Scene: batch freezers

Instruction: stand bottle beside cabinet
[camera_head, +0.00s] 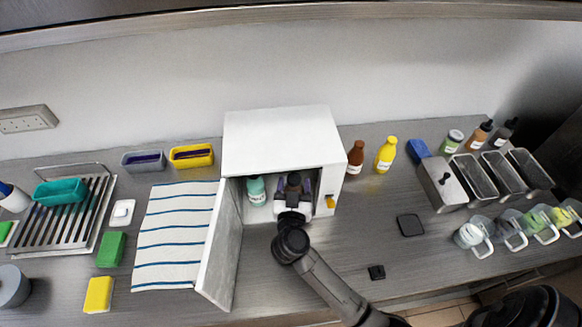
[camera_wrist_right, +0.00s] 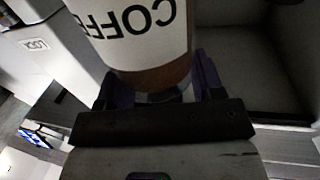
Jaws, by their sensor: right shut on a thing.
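The white cabinet (camera_head: 280,145) stands against the back wall, its door (camera_head: 222,250) swung open to the left. My right gripper (camera_head: 293,190) reaches into it from the front and is shut on a bottle. In the right wrist view that coffee bottle (camera_wrist_right: 140,40) has a white label reading "COFF" upside down and a brown lower part between the fingers (camera_wrist_right: 152,85). Its top and full outline are hidden. A teal bottle (camera_head: 256,192) stands inside, left of the gripper. My left gripper is not in view.
A brown bottle (camera_head: 355,158) and a yellow bottle (camera_head: 386,155) stand just right of the cabinet. A dark square pad (camera_head: 410,225) lies farther right, before metal bins (camera_head: 474,178). A striped towel (camera_head: 175,235) lies left of the door. Counter in front of the brown and yellow bottles is clear.

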